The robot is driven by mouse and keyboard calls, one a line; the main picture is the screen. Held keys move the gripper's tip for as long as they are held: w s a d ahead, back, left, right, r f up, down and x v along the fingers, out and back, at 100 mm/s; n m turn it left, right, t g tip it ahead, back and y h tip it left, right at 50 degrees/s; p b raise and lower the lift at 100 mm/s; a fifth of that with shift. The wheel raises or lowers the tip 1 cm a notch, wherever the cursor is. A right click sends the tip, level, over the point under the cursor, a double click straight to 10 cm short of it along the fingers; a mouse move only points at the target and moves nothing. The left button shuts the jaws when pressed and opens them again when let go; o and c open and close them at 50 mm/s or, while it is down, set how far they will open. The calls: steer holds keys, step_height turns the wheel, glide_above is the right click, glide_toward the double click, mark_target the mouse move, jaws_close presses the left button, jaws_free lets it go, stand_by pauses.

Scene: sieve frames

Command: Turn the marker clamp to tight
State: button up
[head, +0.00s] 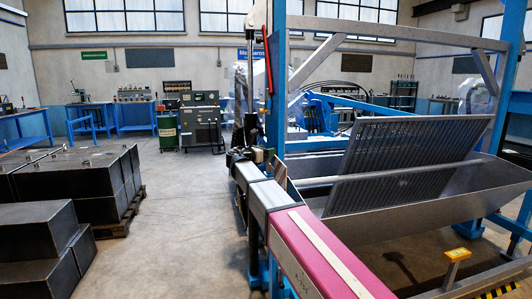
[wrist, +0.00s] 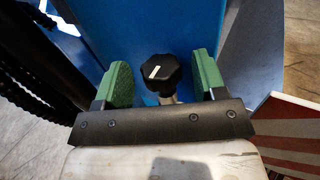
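In the wrist view, a black lobed knob (wrist: 164,74), which I take to be the marker clamp, has a white line on its face. The line tilts slightly right of upright. The knob sits on a short metallic stem in front of a blue post (wrist: 135,30). My gripper (wrist: 163,68) is open, with one green-padded finger on each side of the knob. A gap shows between the knob and each finger, so neither appears to touch it. In the head view I cannot make out the knob or the gripper clearly.
In the wrist view, black ribbed hoses (wrist: 40,75) run at left, and a red-striped panel (wrist: 285,135) lies at lower right. In the head view, a slanted grey screen (head: 400,150) stands over a metal trough at right. Dark blocks (head: 75,180) sit at left; floor between is clear.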

steer(key=c, duration=0.7)
steer(key=shift+w+a+m+g+h, duration=0.1)
steer(key=shift+m+g+h, duration=0.2)
steer(key=shift+h, duration=0.1)
steer(key=shift+w+a+m+g+h, duration=0.1)
steer(key=shift+m+g+h, duration=0.35)
steer(key=shift+g, duration=0.1)
steer(key=shift+w+a+m+g+h, duration=0.1)
steer(key=shift+m+g+h, duration=0.35)
steer(key=shift+g, duration=0.1)
steer(key=m+g+h, duration=0.1)
steer(key=m+g, duration=0.1)
steer(key=g, duration=0.1)
steer(key=shift+w+a+h, duration=0.1)
steer(key=shift+w+h, duration=0.15)
steer(key=shift+h, duration=0.15)
steer(key=m+g+h, duration=0.1)
steer(key=m+g, duration=0.2)
steer(key=g, duration=0.1)
steer(key=shift+w+g, duration=0.15)
steer(key=shift+g, duration=0.25)
steer(key=shift+m+g, duration=0.9)
steer(key=shift+g, duration=0.2)
